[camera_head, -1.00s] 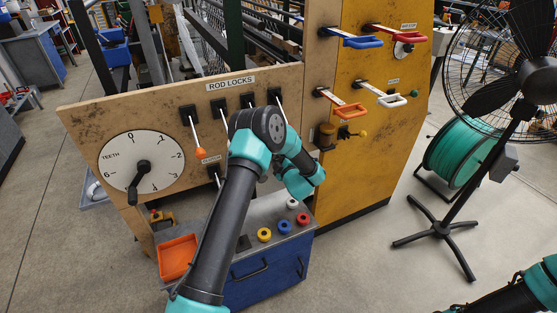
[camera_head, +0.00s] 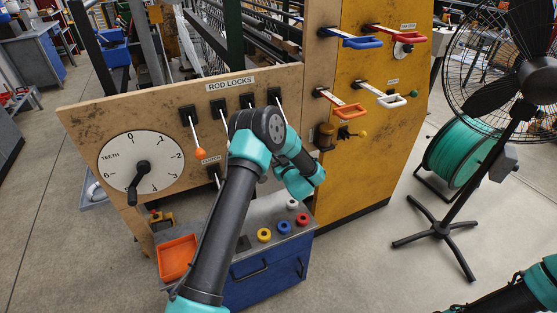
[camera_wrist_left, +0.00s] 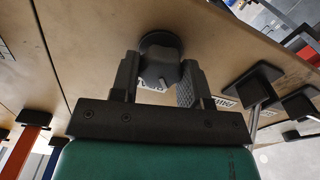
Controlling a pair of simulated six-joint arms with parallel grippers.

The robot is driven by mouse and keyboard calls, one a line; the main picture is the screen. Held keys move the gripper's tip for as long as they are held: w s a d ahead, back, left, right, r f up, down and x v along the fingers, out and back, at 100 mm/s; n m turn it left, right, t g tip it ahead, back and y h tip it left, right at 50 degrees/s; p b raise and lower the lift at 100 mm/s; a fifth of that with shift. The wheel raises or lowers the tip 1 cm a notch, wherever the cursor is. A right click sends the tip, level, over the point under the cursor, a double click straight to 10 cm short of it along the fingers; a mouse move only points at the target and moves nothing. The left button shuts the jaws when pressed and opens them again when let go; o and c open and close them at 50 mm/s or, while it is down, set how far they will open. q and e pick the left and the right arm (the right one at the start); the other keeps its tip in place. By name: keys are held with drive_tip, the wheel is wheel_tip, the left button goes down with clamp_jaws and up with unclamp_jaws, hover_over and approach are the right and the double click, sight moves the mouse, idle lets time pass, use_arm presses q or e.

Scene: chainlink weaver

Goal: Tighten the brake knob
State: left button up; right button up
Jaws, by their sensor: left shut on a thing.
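The brake knob (camera_wrist_left: 160,58) is a dark, lobed knob on the tan wooden panel in the left wrist view. My left gripper (camera_wrist_left: 157,82) has one finger on each side of it and is shut on it. The knob's turning position cannot be read. In the head view my left arm (camera_head: 228,225) reaches up to the panel and hides the knob and the fingertips. Only part of my right arm (camera_head: 530,290) shows at the lower right; its gripper is out of view.
Rod lock levers, one with an orange ball (camera_head: 200,153), stand close beside the arm. A teeth dial (camera_head: 155,150) is at left. Blue (camera_head: 362,42) and red (camera_head: 405,33) handles stick out of the yellow panel. A blue cabinet (camera_head: 265,280) stands below; a fan (camera_head: 520,80) stands right.

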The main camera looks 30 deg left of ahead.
use_arm(q)
drive_tip(key=shift+m, duration=0.6)
drive_tip(key=o, duration=0.9)
drive_tip(key=shift+d, duration=0.15)
drive_tip(key=v, duration=1.7)
drive_tip(key=shift+s, duration=0.25)
